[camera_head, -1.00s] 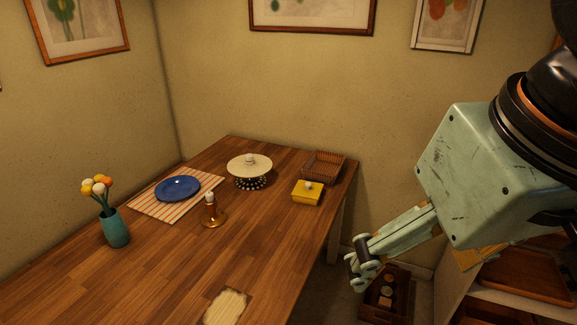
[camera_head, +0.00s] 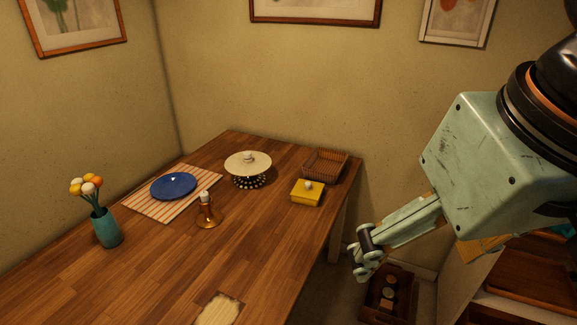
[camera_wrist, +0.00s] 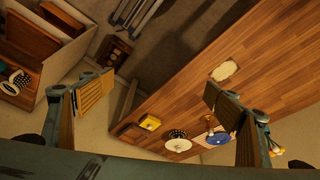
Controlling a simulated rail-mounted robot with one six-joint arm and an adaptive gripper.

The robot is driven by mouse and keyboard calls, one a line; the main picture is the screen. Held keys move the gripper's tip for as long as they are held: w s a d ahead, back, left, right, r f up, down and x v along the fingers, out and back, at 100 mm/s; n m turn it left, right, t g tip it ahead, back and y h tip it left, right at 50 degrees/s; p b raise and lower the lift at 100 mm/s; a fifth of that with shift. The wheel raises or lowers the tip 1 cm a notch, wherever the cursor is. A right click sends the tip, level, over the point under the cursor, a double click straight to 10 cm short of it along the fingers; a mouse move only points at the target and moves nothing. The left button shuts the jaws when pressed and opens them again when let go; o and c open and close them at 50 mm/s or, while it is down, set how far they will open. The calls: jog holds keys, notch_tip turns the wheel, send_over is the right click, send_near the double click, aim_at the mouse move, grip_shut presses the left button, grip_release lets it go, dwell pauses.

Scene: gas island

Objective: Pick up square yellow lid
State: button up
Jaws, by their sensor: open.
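The square yellow lid (camera_head: 308,187), with a pale round knob, sits on a yellow square base (camera_head: 305,199) near the right edge of the wooden table. It also shows small in the wrist view (camera_wrist: 150,122). My gripper (camera_head: 362,262) is in the air to the right of the table, apart from the lid. In the wrist view, its two fingers (camera_wrist: 158,97) are wide apart with nothing between them.
A wicker basket (camera_head: 325,165) stands just behind the yellow lid. A cream lid on a dotted dish (camera_head: 248,166) stands to its left. A bell (camera_head: 208,212), blue plate (camera_head: 173,186) and flower vase (camera_head: 107,228) are farther left. The table's front middle (camera_head: 265,245) is largely clear.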

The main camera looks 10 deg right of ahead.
jog(key=w+r+m+g+p, duration=0.1)
jog(key=w+r+p, duration=0.35)
jog(key=w, duration=1.35)
jog(key=m+g+p, duration=0.3)
jog(key=m+p, duration=0.1)
jog(key=p, duration=0.4)
send_over(308, 182)
notch_tip(308, 182, down, 28)
jog(key=shift+r, duration=0.15)
jog(key=shift+s+a, duration=0.1)
jog(key=shift+f+b, duration=0.4)
jog(key=shift+f, duration=3.9)
